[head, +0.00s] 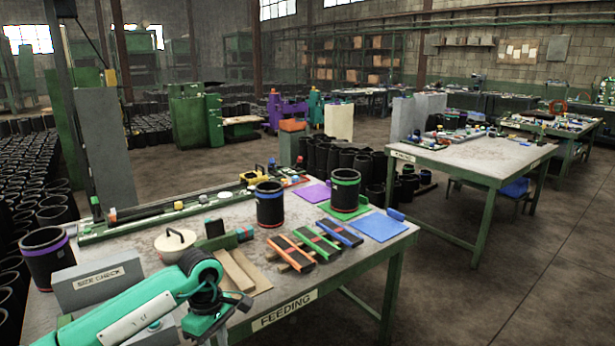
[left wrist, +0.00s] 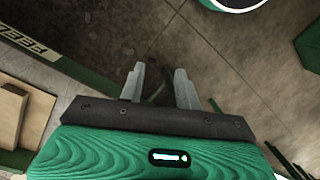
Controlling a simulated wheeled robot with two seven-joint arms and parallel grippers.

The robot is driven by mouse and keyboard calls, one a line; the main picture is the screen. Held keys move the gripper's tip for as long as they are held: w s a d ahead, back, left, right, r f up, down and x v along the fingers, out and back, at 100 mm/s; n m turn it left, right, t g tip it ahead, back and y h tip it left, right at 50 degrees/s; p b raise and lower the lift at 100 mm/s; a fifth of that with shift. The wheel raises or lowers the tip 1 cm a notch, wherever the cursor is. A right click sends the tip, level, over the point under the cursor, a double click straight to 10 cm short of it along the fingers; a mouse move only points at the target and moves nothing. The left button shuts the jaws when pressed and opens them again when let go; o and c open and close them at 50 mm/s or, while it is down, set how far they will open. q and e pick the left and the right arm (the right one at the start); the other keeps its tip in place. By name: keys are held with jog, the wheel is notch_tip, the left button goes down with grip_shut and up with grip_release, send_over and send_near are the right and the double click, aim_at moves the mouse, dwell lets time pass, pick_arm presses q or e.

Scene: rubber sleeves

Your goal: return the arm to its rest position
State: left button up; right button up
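My left arm (head: 150,300) is teal and reaches in from the lower left of the head view, in front of the table marked FEEDING (head: 285,312). My right arm and gripper are in neither view.
Colour-striped gauges (head: 317,241), a lidded pot (head: 175,245) and a SIZE CHECK box (head: 97,285) are there too. The floor at right (head: 490,290) is clear.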

pick_arm(q)
jog(key=d+f+n+t+h, duration=0.2)
jog(key=d+f+n+h, duration=1.1)
jog(key=d+n+h, duration=0.15)
jog(key=s+a+f+n+t+y, duration=0.25)
jog(key=a+f+n+t, duration=0.3)
jog(key=f+n, duration=0.65)
jog(key=s+a+f+n+t+y, duration=0.1)
jog(key=a+f+n+t+y, duration=0.4)
jog(key=f+n, duration=0.75)
jog(key=s+a+f+n+g+y, duration=0.1)
jog(key=s+a+f+n+y, duration=0.3)
jog(key=s+f, duration=0.45)
jog(key=s+a+f+n+g+y, duration=0.1)
jog(key=s+a+f+n+g, duration=0.1)
jog(key=s+a+f+n, duration=0.45)
jog(key=s+f+n+g+y, duration=0.1)
jog(key=s+f+n+g, duration=0.1)
jog(key=s, duration=0.9)
jog(key=s+f+n+g, duration=0.2)
jog(key=s+f, duration=0.3)
jog(key=s, duration=0.6)
jog(key=s+f+n+g+y, duration=0.1)
jog(key=s+f+n+g, duration=0.2)
jog(key=s, duration=0.8)
jog(key=shift+d+f+y, duration=0.15)
jog(key=shift+f+y, duration=0.15)
jog(key=shift+f, duration=0.2)
jog(key=shift+s, duration=0.1)
